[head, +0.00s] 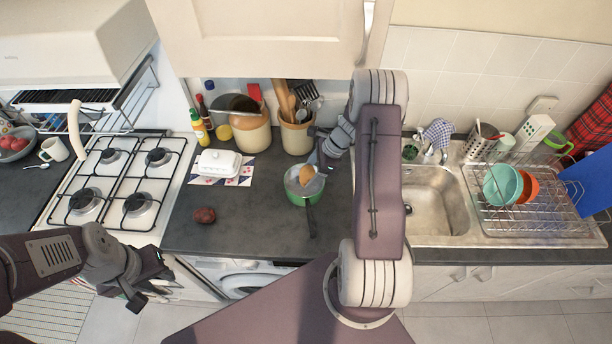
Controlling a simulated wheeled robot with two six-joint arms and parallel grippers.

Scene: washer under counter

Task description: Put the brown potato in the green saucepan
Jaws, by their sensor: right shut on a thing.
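The green saucepan (312,197) stands on the dark counter with its dark handle pointing toward me. My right gripper (311,170) reaches in from the right over the pan and is shut on the brown potato (306,175), a small tan lump. The potato overlaps the pan's opening at its far side; I cannot tell whether it is above the rim or inside. The arm and jaws partly cover the pan's surroundings. My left gripper (147,283) is empty, low in front of the counter at the left, with its fingers apart.
A dark reddish potato-like lump (205,215) lies on the counter left of the pan. A white butter dish (219,163) sits behind it on a patterned mat. Stoneware jars (297,135) stand behind the pan. The hob (120,185) is left, the sink (432,200) right.

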